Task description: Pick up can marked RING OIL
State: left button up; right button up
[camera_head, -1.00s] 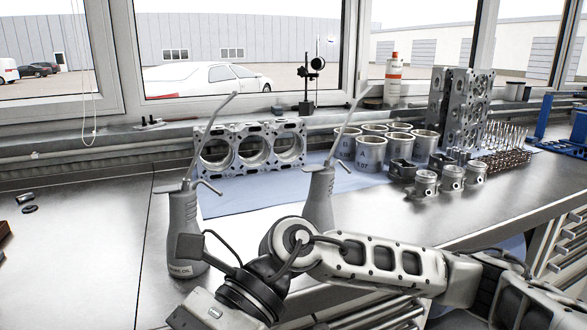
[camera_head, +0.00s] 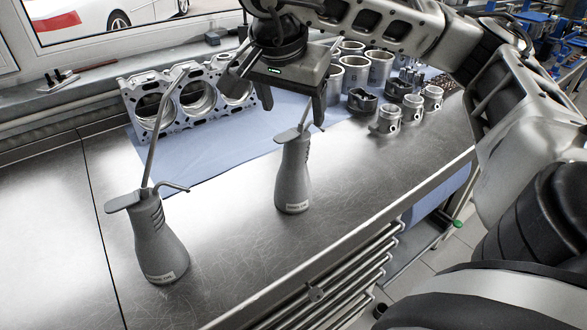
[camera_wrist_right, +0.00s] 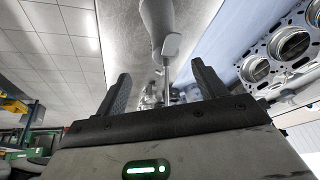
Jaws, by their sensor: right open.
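Two grey oil cans with thin bent spouts stand upright on the steel bench: one at front left (camera_head: 160,245), one nearer the middle (camera_head: 294,175). Each has a small pale label low on its body; I cannot read either for certain, so I cannot tell which is RING OIL. My right gripper (camera_head: 293,106) is open, pointing down at the top of the middle can. Its spout is partly hidden behind the gripper. In the right wrist view, that can (camera_wrist_right: 156,25) shows beyond the open fingers (camera_wrist_right: 159,88), its thin spout reaching between them. My left gripper is not in view.
A blue cloth (camera_head: 215,165) lies behind the cans, with an engine block (camera_head: 190,95) at its back. Cylinder liners (camera_head: 355,70) and several pistons (camera_head: 390,118) stand right of the gripper. The bench left of the front-left can is clear.

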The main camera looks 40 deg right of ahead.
aim_at(295, 135)
jog(key=b+x, duration=0.3)
jog(key=x, duration=0.4)
jog(key=shift+a+f, duration=0.1)
jog(key=x, duration=0.2)
jog(key=b+x, duration=0.1)
jog(key=x, duration=0.2)
jog(key=shift+w, duration=0.4)
jog(key=shift+d+f, duration=0.15)
jog(key=shift+d, duration=0.05)
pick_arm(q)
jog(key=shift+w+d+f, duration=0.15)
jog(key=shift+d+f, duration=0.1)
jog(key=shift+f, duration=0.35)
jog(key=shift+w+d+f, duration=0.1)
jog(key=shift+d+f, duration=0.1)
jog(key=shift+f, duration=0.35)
pick_arm(e)
jog(key=shift+w, duration=0.1)
jog(key=shift+c, duration=0.3)
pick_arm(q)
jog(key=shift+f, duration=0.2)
pick_arm(e)
grip_shut()
